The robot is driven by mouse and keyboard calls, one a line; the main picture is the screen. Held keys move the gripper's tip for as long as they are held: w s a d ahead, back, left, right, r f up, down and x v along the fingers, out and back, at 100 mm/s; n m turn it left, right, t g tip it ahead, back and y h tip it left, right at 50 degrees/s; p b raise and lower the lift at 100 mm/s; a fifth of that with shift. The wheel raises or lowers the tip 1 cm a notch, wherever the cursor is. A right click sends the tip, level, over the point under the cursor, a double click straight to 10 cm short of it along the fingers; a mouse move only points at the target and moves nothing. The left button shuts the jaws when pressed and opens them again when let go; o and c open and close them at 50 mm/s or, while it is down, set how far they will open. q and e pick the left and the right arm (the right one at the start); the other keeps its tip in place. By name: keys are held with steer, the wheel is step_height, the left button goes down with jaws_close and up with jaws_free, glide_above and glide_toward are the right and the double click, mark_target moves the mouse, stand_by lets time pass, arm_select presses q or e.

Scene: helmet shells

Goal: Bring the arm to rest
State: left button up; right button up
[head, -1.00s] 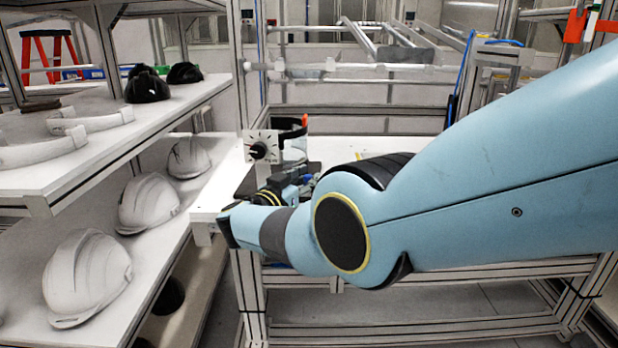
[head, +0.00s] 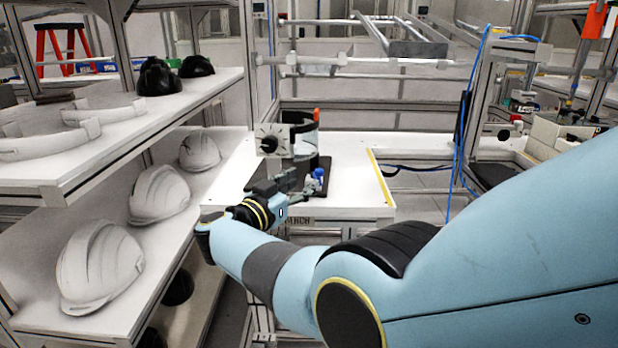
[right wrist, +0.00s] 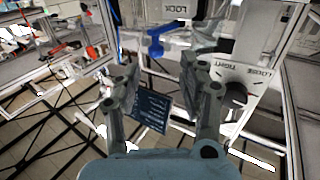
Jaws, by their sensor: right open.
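My right arm reaches in from the right in the head view. Its gripper (head: 305,188) is at the front of the white bench (head: 345,180), partly hidden by my wrist. In the right wrist view the gripper (right wrist: 160,85) has its two fingers apart, with no object held between them. A fixture with a dial (head: 270,143) stands just beyond the gripper on a dark base. The dial also shows at the right of the right wrist view (right wrist: 236,92), with marks for loose and tight. A blue handle (right wrist: 155,42) shows beyond the fingertips. My left gripper is not in view.
White helmet shells (head: 100,265) stand on the lower shelf at the left. Black shells (head: 157,78) and white bands (head: 88,122) are on the upper shelf (head: 130,130). A yellow strip (head: 380,176) lies near the bench's right edge. The bench is clear right of the fixture.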

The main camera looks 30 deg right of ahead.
steer(key=shift+s+a, duration=0.15)
steer(key=shift+a, duration=0.1)
steer(key=shift+f, duration=0.1)
steer(key=s+d+f+n+t+y, duration=0.15)
steer(key=s+f+n+y, duration=0.45)
steer(key=s+f, duration=1)
steer(key=s+d+f+n+t+y, duration=0.15)
steer(key=s+f+n+y, duration=0.4)
steer(key=s+f, duration=1.1)
steer(key=s+f+g+y, duration=0.1)
steer(key=s+f+g, duration=0.2)
steer(key=s, duration=0.6)
steer(key=s+a+f+n+g+y, duration=0.1)
steer(key=s+f+g, duration=0.3)
steer(key=s, duration=0.5)
steer(key=s+f+g+y, duration=0.1)
steer(key=s+f+g, duration=0.2)
steer(key=s+f, duration=0.4)
steer(key=shift+s+a+f+y, duration=0.15)
steer(key=shift+s+f+y, duration=0.2)
steer(key=shift+s, duration=0.9)
